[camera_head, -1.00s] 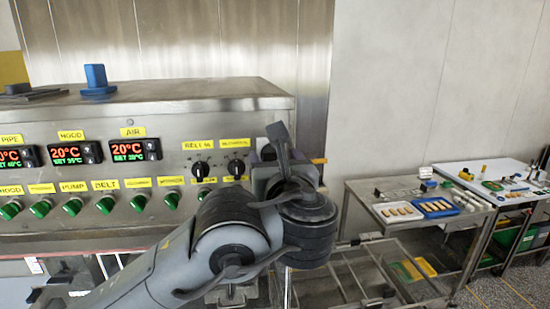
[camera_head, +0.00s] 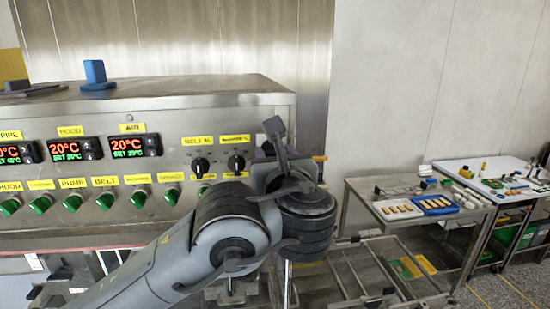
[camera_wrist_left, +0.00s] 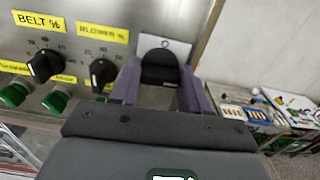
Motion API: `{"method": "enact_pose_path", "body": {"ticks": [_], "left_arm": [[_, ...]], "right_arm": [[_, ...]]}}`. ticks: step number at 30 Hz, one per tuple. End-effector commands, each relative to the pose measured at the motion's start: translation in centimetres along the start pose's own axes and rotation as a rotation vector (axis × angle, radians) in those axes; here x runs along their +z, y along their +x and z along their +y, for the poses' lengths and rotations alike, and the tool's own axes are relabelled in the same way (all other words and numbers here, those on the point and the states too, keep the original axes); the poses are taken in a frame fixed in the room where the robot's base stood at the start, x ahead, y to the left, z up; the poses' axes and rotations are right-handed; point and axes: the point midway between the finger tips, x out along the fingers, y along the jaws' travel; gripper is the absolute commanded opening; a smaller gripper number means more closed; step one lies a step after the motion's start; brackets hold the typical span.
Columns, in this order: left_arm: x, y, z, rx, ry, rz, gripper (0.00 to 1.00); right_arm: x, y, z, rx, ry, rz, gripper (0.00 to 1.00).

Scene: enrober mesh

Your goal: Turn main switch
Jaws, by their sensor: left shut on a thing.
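The main switch (camera_wrist_left: 160,66) is a black rotary knob on a pale plate at the right end of the steel control panel (camera_head: 170,225). In the left wrist view it sits between the two purple-grey fingers of my left gripper (camera_wrist_left: 160,88), which is shut on it. In the head view my left gripper (camera_head: 278,172) is at the panel's right end, and my own wrist hides the switch and most of the fingers. The knob's exact angle is hard to read. My right gripper is not in view.
Close left of the switch are the black BELT dial (camera_wrist_left: 45,66) and BLOWER dial (camera_wrist_left: 102,74). Green knobs (camera_head: 170,196) line the panel below lit displays (camera_head: 135,146). A blue block (camera_head: 95,73) stands on top. Side tables with trays (camera_head: 437,206) stand at right.

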Motion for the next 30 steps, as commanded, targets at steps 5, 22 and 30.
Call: {"method": "enact_pose_path", "body": {"ticks": [5, 22, 30], "left_arm": [[-0.4, 0.0, 0.0, 0.0, -0.088, -0.001, 0.16], [-0.4, 0.0, 0.1, 0.0, -0.602, -0.001, 0.16], [-0.4, 0.0, 0.1, 0.0, -0.858, -0.001, 0.16]], "right_arm": [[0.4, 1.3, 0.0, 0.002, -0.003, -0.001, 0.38], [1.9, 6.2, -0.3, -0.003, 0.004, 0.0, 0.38], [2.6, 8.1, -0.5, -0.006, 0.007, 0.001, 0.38]]}}
